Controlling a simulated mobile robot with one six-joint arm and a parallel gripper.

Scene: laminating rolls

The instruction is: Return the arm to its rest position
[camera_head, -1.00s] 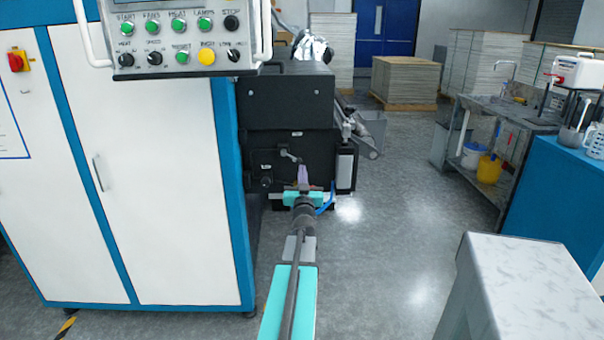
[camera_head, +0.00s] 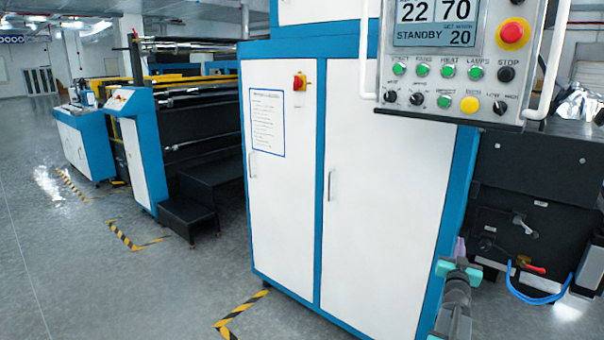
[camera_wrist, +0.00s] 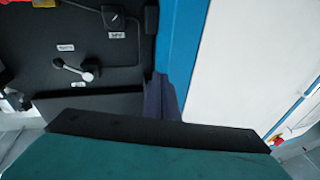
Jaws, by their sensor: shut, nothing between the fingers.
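My gripper (camera_head: 460,250) shows at the lower right of the head view, its purplish fingers in front of the blue edge of the white cabinet. My grey and teal arm runs down from it to the bottom edge. In the wrist view my gripper's dark fingers (camera_wrist: 163,98) are together with nothing between them, above a black bar and teal housing. They point toward the seam between the black machine part (camera_wrist: 85,50) and the blue cabinet edge. The gap between the fingertips and the cabinet is hard to judge.
The white and blue cabinet (camera_head: 375,190) stands close in front. The control panel (camera_head: 450,60), reading STANDBY, overhangs it. A black machine unit (camera_head: 530,180) with a blue hose (camera_head: 535,298) is at right. Black steps (camera_head: 190,208) stand left of the cabinet. Open floor (camera_head: 80,270) lies at left.

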